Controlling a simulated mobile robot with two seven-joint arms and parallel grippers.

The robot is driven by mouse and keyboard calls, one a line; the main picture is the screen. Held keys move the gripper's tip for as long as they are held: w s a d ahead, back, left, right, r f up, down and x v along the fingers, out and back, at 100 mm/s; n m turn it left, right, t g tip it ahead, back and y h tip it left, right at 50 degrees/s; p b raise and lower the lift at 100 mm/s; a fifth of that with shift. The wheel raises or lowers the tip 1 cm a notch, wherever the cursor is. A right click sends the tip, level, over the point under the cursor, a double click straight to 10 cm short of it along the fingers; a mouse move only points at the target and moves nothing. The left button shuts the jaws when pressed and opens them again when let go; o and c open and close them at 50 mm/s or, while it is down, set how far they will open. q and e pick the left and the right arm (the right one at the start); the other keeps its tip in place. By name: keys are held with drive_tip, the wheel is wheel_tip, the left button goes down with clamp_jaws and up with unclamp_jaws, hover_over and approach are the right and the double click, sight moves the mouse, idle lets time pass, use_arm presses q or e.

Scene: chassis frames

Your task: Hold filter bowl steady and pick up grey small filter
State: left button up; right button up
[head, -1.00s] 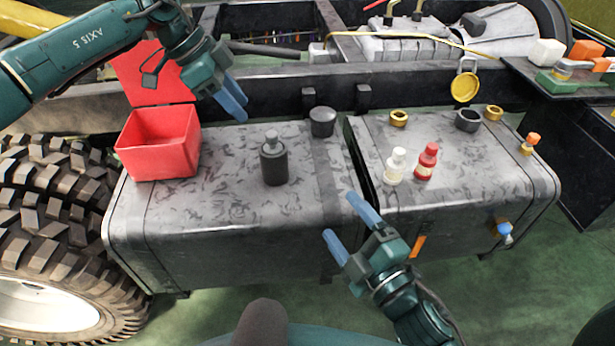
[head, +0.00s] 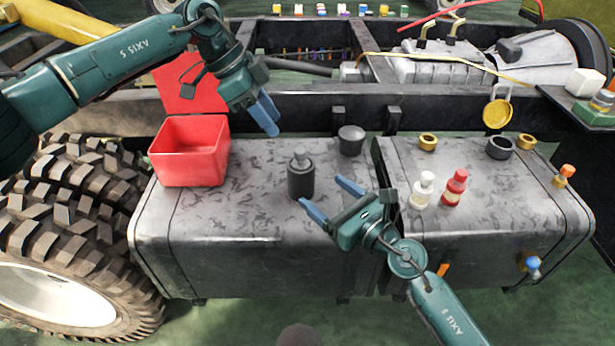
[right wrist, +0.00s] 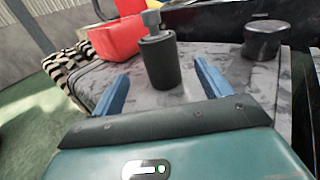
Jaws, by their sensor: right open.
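A dark cylindrical bowl (head: 300,181) stands upright on the tank top, with a small grey filter-like piece (head: 300,158) on top of it. In the right wrist view the bowl (right wrist: 159,66) and the grey piece (right wrist: 151,20) are in line with the gap between my fingers. My right gripper (head: 327,196) is open and empty, its blue fingertips just short of the bowl on the near right side. My left gripper (head: 268,117) hangs above and behind the bowl, apart from it. Its fingers overlap in the view, so its opening is unclear.
A red open box (head: 190,170) stands left of the bowl. A dark round cap (head: 351,139) stands behind it to the right. A white bottle (head: 423,190) and a red bottle (head: 455,188) stand on the right tank.

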sight(294, 169)
drive_tip(key=x, duration=1.1)
drive_tip(key=c, duration=1.2)
